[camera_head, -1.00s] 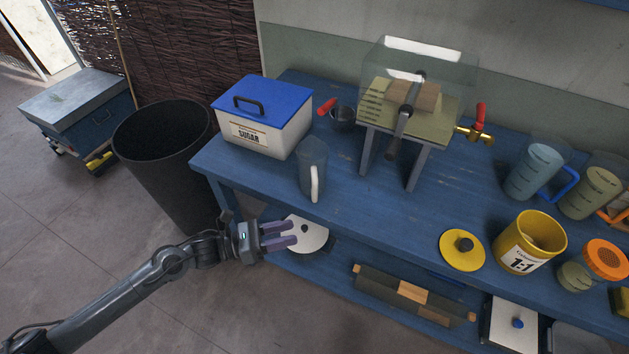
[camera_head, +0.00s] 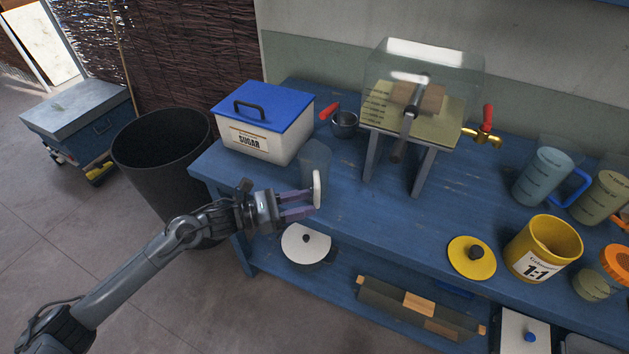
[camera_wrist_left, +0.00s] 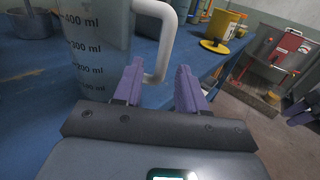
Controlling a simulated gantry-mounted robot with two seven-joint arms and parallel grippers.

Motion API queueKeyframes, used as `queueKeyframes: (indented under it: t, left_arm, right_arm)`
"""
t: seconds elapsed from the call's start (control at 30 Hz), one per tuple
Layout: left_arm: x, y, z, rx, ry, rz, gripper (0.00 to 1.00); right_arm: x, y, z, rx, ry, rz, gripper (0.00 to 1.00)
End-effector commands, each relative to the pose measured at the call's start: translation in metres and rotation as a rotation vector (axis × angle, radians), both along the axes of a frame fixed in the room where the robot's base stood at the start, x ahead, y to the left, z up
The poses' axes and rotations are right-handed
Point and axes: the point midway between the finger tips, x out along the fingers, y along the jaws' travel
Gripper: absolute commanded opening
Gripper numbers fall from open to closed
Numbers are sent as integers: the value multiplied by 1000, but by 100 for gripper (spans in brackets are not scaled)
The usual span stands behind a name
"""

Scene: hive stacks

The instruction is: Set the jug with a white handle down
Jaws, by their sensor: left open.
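The clear jug (camera_head: 316,158) stands upright on the blue bench, in front of the sugar box. Its white handle (camera_head: 317,188) faces my left gripper. My left gripper (camera_head: 312,206) is at the handle, with its purple fingers open. In the left wrist view the jug (camera_wrist_left: 95,50) shows its ml marks, and the lower part of the handle (camera_wrist_left: 160,70) shows between the two open fingertips (camera_wrist_left: 158,82). I cannot tell whether a finger touches it. Purple fingers, seemingly of my right gripper (camera_wrist_left: 304,114), show at the right edge; their opening is unclear.
The white sugar box (camera_head: 265,144) with a blue lid stands behind the jug. A pot (camera_head: 344,122) with a red handle and a clear tank (camera_head: 425,70) on a stand are near. A black bin (camera_head: 160,180) stands left of the bench (camera_head: 375,215), which is clear right of the jug.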

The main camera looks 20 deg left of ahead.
Motion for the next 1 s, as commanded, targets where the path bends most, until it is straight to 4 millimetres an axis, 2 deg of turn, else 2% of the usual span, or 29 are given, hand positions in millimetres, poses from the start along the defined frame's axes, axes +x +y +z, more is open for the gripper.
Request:
queueKeyframes:
  t: [0.2, 0.57, 0.6, 0.87, 1.0]
  left_arm:
    - [16, -24, -2, -3, -1, -1, 41]
    - [22, -31, -2, -1, 1, 0, 41]
    - [22, -31, -2, -1, 1, 0, 39]
    - [21, -31, -2, 0, 0, 0, 0]
    - [21, -31, -2, 0, 0, 0, 0]
  right_arm:
    - [1, 0, -8, -2, -1, 0, 43]
    - [1, 1, -8, 4, -3, -3, 43]
    - [1, 1, -8, 5, -2, -4, 43]
    - [1, 2, -8, 10, -2, -6, 43]
    - [1, 2, -8, 10, -2, -6, 43]
